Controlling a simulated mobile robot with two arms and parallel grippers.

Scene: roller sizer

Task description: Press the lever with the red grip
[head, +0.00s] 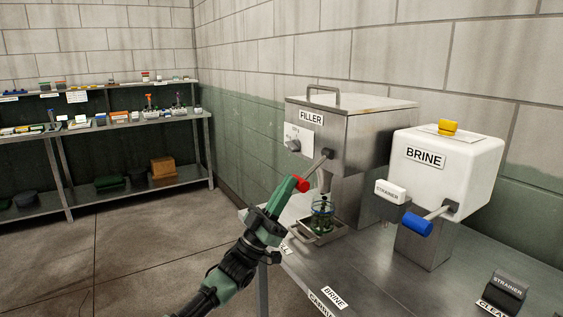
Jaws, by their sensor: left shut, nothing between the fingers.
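The lever with the red grip (301,184) sticks out from the front of the steel machine labelled FILLER (345,125). Its metal rod slopes down to the red grip at its end. My left gripper (291,190) is shut and empty. Its fingertips are at the red grip in the picture, overlapping its left side; I cannot tell whether they touch it. A glass jar (323,211) with something green in it stands on the small tray (318,235) under the filler's spout. My right gripper is not in view.
A white BRINE machine (446,165) with a blue-gripped lever (418,224) and a yellow knob (448,127) stands right of the filler. Shelves (135,185) with small goods stand at the back left.

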